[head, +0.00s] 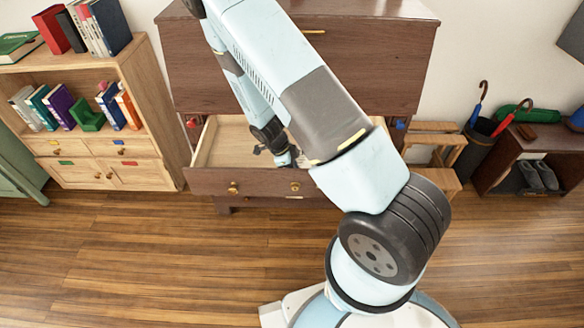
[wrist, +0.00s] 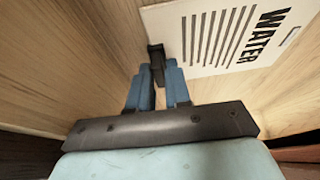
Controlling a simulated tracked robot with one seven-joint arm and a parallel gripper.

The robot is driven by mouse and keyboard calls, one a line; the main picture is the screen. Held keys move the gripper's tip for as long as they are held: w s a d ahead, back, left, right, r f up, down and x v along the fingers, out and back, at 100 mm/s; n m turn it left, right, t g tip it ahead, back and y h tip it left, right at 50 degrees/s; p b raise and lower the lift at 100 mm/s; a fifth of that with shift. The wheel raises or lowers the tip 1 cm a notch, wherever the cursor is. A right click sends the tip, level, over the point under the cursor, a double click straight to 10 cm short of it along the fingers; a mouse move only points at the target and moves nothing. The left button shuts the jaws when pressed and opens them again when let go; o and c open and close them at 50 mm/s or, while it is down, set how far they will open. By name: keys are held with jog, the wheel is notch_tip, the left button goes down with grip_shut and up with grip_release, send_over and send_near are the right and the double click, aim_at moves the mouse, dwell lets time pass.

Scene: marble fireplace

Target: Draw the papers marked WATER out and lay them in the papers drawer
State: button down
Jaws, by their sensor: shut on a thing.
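The papers marked WATER (wrist: 225,38) show in the wrist view as a white sheet with black lines and lettering, with a dark clip or tab (wrist: 156,56) at the left edge. My gripper (wrist: 158,78) has its blue fingers shut on that dark tab. In the head view my gripper (head: 284,158) is low inside the open papers drawer (head: 242,180), near its middle. The drawer has a pale wood inside and a dark front. The papers are mostly hidden there by my arm, and I cannot tell whether they rest on the drawer floor.
The drawer belongs to a dark wooden cabinet (head: 375,60). A pale bookcase (head: 150,100) stands at left. At right are a pale wooden stool (head: 440,140), an umbrella bin (head: 474,150) and a low shoe shelf (head: 500,160). The wooden floor (head: 130,260) in front is clear.

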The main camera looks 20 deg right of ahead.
jog(key=c, duration=1)
grip_release()
jog(key=shift+r, duration=4.05)
